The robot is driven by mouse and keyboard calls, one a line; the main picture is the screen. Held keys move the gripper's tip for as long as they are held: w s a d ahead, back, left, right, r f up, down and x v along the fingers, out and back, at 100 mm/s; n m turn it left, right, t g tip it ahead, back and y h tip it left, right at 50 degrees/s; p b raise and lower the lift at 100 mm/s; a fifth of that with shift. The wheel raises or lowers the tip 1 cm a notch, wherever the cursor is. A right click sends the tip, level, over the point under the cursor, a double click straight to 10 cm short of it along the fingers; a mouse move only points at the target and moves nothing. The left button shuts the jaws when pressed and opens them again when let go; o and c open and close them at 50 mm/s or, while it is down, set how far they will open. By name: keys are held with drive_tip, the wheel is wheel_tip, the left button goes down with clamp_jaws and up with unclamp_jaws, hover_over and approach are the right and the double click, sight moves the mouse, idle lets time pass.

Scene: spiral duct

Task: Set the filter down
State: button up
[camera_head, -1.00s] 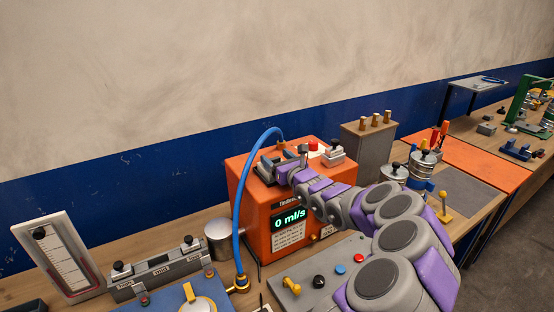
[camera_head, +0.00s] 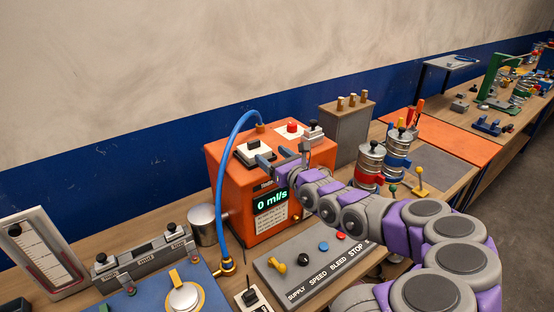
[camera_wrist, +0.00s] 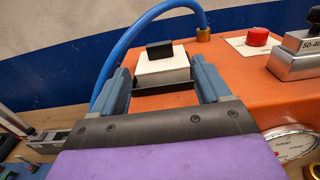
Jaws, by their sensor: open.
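A white block with a black knob, which looks like the filter (camera_head: 253,150), sits on top of the orange machine (camera_head: 230,190). In the wrist view the filter (camera_wrist: 163,70) stands upright on a dark base on the orange top (camera_wrist: 235,100). My gripper (camera_head: 274,157) is open, just to the right of the filter in the head view. In the wrist view its two blue-grey fingers (camera_wrist: 160,82) are spread, and the filter shows between and beyond their tips. The fingers look apart from it.
A red button (camera_head: 291,127) and a silver block with a black knob (camera_head: 313,132) share the machine's top. A blue hose (camera_head: 218,180) arches along its left side. A grey control panel (camera_head: 315,255) lies in front. Metal canisters (camera_head: 370,165) stand to the right.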

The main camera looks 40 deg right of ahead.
drive_tip(key=shift+s+a, duration=0.35)
drive_tip(key=shift+s, duration=0.35)
drive_tip(key=shift+d, duration=0.15)
